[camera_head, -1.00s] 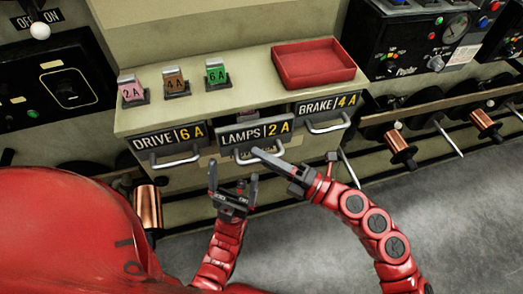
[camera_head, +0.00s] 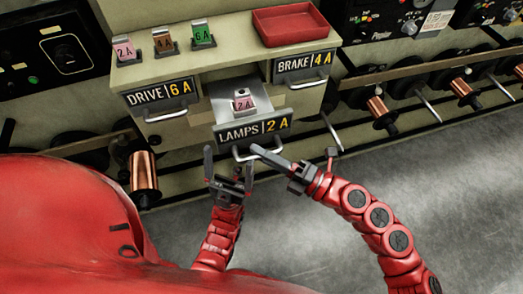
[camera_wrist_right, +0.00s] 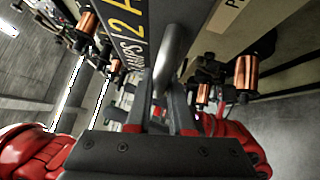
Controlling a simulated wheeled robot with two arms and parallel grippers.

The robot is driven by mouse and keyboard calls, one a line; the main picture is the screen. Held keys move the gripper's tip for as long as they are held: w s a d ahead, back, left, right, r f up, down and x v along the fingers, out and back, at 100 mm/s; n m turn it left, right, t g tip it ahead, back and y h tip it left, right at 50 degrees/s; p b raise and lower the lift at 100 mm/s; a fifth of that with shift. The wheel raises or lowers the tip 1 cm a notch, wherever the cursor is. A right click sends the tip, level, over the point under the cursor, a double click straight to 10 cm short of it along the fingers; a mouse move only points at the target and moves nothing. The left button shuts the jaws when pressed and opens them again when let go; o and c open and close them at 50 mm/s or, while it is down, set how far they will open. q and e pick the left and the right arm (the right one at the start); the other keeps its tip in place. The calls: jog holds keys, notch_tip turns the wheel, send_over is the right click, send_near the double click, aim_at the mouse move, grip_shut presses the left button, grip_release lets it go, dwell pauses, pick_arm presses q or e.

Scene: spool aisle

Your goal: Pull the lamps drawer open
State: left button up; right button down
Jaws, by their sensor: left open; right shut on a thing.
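The lamps drawer (camera_head: 252,131) stands pulled out from the cabinet, its label reading LAMPS 2 A. Inside it a pink 2A fuse block (camera_head: 243,103) is visible. My right gripper (camera_head: 256,150) is shut on the drawer's bar handle (camera_head: 240,156). In the right wrist view the handle (camera_wrist_right: 171,55) runs between the fingers (camera_wrist_right: 162,108), beside the drawer front (camera_wrist_right: 125,40). My left gripper (camera_head: 229,168) is open and empty, just left of and below the handle.
The drive drawer (camera_head: 160,93) and brake drawer (camera_head: 303,65) are closed on either side. On the cabinet top stand pink (camera_head: 123,49), brown (camera_head: 163,41) and green (camera_head: 202,34) fuse blocks and a red tray (camera_head: 290,25). Copper spools (camera_head: 143,170) line the rack beside the cabinet.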

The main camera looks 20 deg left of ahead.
jog(key=c, duration=0.8)
grip_release()
jog(key=p+v, duration=0.1)
jog(key=v, duration=1.6)
jog(key=shift+s+d, duration=0.1)
jog(key=shift+d, duration=0.1)
